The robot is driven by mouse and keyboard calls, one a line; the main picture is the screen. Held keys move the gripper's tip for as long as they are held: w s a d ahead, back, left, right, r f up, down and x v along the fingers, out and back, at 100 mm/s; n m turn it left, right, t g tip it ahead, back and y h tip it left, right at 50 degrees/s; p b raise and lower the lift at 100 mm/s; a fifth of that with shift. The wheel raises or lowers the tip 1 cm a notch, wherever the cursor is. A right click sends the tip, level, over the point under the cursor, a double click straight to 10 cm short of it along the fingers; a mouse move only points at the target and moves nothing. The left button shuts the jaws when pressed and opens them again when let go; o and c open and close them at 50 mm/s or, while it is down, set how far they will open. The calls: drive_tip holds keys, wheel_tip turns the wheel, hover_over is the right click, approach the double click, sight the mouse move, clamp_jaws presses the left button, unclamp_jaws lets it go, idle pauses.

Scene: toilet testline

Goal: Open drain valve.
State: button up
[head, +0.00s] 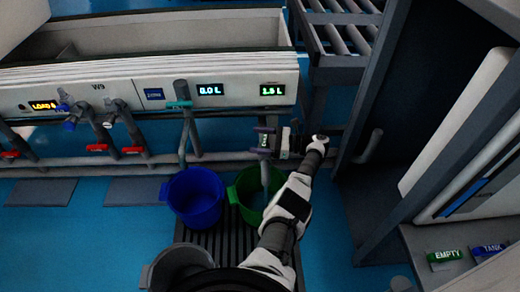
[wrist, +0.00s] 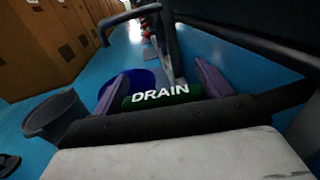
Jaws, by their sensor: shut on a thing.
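The drain valve handle is a green bar marked "DRAIN" (wrist: 160,95) in the wrist view. It lies between my gripper's two purple fingers (wrist: 162,85). In the head view my gripper (head: 264,141) reaches the front of the test bench, below the right display, and is shut on the handle. The handle's small green label (head: 264,141) shows between the fingers. The rest of the valve body is mostly hidden by the gripper. A grey pipe (head: 265,176) below it points down into a green bucket (head: 241,196).
A blue bucket (head: 196,200) stands left of the green one, under a teal-handled valve (head: 180,103). A grey bucket (head: 176,264) is nearer me. Displays read 0.0 L (head: 210,90) and 1.5 L (head: 272,90). A dark frame (head: 375,140) stands close on the right.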

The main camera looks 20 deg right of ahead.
drive_tip(key=shift+s+a+f+n+g+y+b, duration=0.1)
drive_tip(key=shift+n+g+y+b, duration=0.25)
drive_tip(key=shift+g+b, duration=0.3)
drive_tip(key=shift+f+n+g+y+b, duration=0.15)
drive_tip(key=shift+n+g+b, duration=0.3)
drive_tip(key=shift+b, duration=0.3)
drive_tip(key=shift+r+n+g+b, duration=0.25)
drive_tip(key=shift+n+g+b, duration=0.05)
drive_tip(key=shift+g+b, duration=0.2)
drive_tip(key=o, duration=1)
drive_tip(key=shift+a, duration=0.1)
drive_tip(key=shift+s+d+r+p, duration=0.1)
drive_tip(key=shift+d+p, duration=0.15)
drive_tip(key=shift+p, duration=0.05)
